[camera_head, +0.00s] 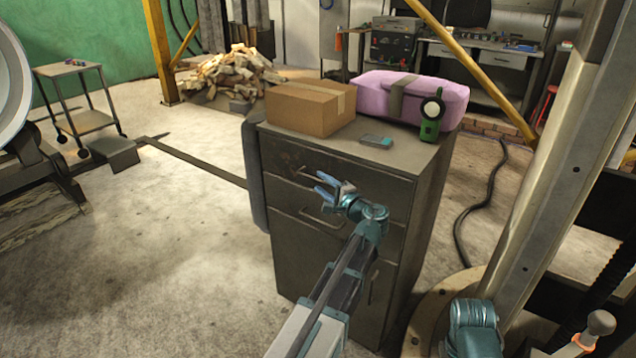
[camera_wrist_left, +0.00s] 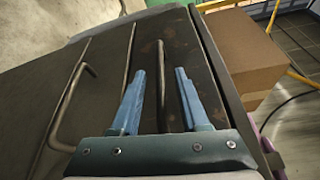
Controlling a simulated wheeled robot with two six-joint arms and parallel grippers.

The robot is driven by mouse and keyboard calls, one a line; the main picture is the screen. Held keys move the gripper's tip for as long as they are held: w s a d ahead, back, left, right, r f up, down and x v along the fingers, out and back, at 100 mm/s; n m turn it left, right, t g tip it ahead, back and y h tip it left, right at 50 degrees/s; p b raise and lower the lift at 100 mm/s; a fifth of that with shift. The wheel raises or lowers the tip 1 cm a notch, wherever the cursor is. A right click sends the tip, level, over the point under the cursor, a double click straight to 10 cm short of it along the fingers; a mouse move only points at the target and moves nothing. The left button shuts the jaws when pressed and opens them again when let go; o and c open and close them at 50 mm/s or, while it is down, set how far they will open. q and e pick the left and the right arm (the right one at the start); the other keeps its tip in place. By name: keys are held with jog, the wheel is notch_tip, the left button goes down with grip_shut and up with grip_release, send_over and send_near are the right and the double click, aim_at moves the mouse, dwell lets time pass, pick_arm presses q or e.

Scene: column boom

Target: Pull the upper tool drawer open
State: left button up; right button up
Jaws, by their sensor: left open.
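The upper tool drawer (camera_head: 285,160) is the top front of a dark grey cabinet and looks shut. Its bar handle (camera_wrist_left: 160,85) shows between my left gripper's fingers in the left wrist view. My left gripper (camera_head: 321,185) is open in front of the upper drawer, with one blue finger on each side of the handle. I cannot tell whether either finger touches it. A lower drawer with a similar handle (camera_wrist_left: 72,105) sits below and looks shut. The gripper hides part of the upper drawer front. My right gripper is not in view.
On the cabinet top (camera_head: 402,158) are a cardboard box (camera_head: 310,105), a purple padded bundle (camera_head: 385,92), a green and black device (camera_head: 432,115) and a small grey-teal item (camera_head: 376,141). A metal column (camera_head: 550,150) stands at the right.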

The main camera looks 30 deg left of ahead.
pick_arm(q)
jog(key=shift+x, duration=1.3)
grip_shut()
dwell(0.5)
